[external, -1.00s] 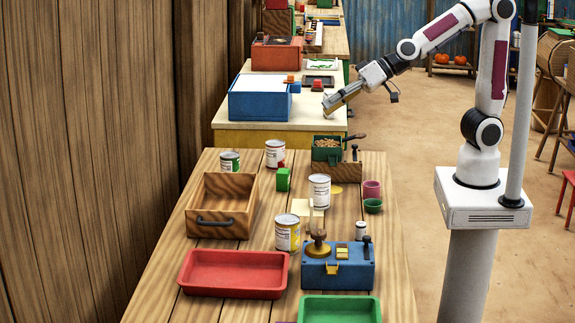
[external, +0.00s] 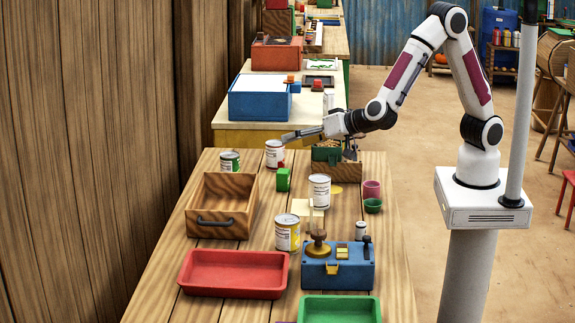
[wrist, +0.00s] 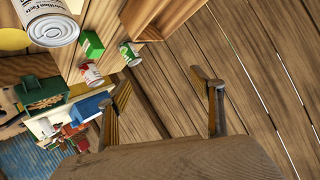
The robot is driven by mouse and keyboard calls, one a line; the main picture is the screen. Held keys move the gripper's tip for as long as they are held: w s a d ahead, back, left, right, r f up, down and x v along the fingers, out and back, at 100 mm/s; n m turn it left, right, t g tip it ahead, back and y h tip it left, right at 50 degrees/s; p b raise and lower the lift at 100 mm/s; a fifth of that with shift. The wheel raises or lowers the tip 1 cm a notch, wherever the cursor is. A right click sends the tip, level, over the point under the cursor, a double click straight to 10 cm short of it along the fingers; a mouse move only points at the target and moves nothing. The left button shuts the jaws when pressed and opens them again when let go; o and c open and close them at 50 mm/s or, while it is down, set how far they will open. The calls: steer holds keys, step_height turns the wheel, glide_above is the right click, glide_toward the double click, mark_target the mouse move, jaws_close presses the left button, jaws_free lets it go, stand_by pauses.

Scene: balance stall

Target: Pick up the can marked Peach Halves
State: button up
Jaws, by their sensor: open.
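Several cans stand on the wooden bench; their names are too small to read, so I cannot tell which is Peach Halves. A red-banded can (external: 274,153) and a green-banded can (external: 229,161) stand at the far end. A white can (external: 320,192) stands mid-bench, with a yellow-banded can (external: 287,233) nearer. My gripper (external: 286,137) is open and empty, above the far end near the red-banded can. In the wrist view my gripper (wrist: 162,82) shows spread fingers, with the red-banded can (wrist: 91,74), green-banded can (wrist: 130,53) and white can (wrist: 47,24) beyond.
A wooden drawer box (external: 221,228) and a green block (external: 283,180) stand near the cans. A wooden box with a green bin (external: 326,155) is beside my wrist. A red tray (external: 233,288), blue box (external: 338,273) and green tray (external: 340,310) are nearer. A plank wall (external: 100,150) bounds the left.

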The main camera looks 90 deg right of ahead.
steer(key=s+d+f+m+g+h, duration=0.1)
steer(key=s+d+f+h, duration=0.15)
steer(key=f+h, duration=0.2)
steer(key=m+g+h, duration=0.1)
steer(key=g+h, duration=0.1)
steer(key=h, duration=0.1)
glide_above(319, 192)
steer(key=s, duration=0.3)
step_height(319, 192, down, 3)
steer(key=shift+a+r, duration=0.1)
steer(key=shift+a, duration=0.25)
steer(key=shift+w, duration=0.1)
steer(key=shift+f, duration=2.95)
